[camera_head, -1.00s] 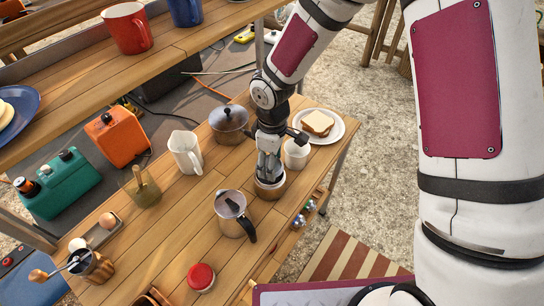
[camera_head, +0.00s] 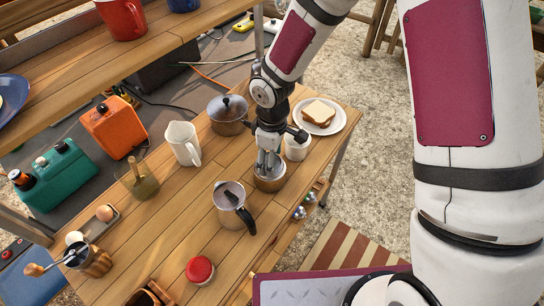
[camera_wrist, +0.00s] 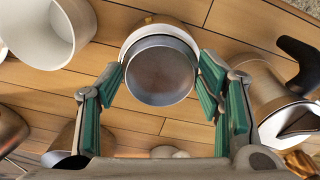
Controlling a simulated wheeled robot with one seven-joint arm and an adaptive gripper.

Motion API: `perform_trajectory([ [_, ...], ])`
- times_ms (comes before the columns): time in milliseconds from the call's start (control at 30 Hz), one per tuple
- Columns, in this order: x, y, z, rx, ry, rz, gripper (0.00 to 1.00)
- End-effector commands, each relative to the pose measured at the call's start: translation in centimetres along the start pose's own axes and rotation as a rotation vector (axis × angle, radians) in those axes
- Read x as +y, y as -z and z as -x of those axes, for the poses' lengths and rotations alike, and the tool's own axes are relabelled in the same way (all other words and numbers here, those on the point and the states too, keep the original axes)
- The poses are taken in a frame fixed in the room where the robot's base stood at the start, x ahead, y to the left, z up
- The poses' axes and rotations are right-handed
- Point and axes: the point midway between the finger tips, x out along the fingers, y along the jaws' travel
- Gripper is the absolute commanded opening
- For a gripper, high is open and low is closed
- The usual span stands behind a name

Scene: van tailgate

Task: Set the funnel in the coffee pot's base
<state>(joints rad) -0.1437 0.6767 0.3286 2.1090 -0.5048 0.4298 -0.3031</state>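The coffee pot's base (camera_head: 270,184) is a small round metal vessel with a coppery tone, upright on the wooden table directly below my gripper (camera_head: 268,163). In the wrist view the base's rim (camera_wrist: 150,22) shows behind the funnel (camera_wrist: 160,72), a round grey metal cup seen from above. The green-padded fingers of my gripper (camera_wrist: 162,85) lie against opposite sides of the funnel, which appears held over the base's mouth. The funnel's lower part is hidden, so how deep it sits is unclear. A metal pot with a black handle (camera_head: 233,205) stands left and nearer.
A white cup (camera_head: 297,150) stands close behind my gripper, before a plate with a sandwich (camera_head: 319,113). A lidded pot (camera_head: 228,116), a white jug (camera_head: 183,144) and a red-lidded jar (camera_head: 200,270) stand around. Bare table lies left of the metal pot.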

Motion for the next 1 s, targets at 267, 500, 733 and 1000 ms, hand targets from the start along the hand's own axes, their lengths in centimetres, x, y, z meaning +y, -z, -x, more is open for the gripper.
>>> perform_trajectory([
  [267,0.0,0.0,0.0,0.000,0.000,0.000,0.78],
  [500,0.1,0.0,1.1,0.001,-0.001,-0.001,0.78],
  [733,0.2,0.1,5.4,0.004,-0.005,-0.003,0.78],
  [1000,0.1,0.0,10.2,0.002,-0.003,-0.002,0.78],
])
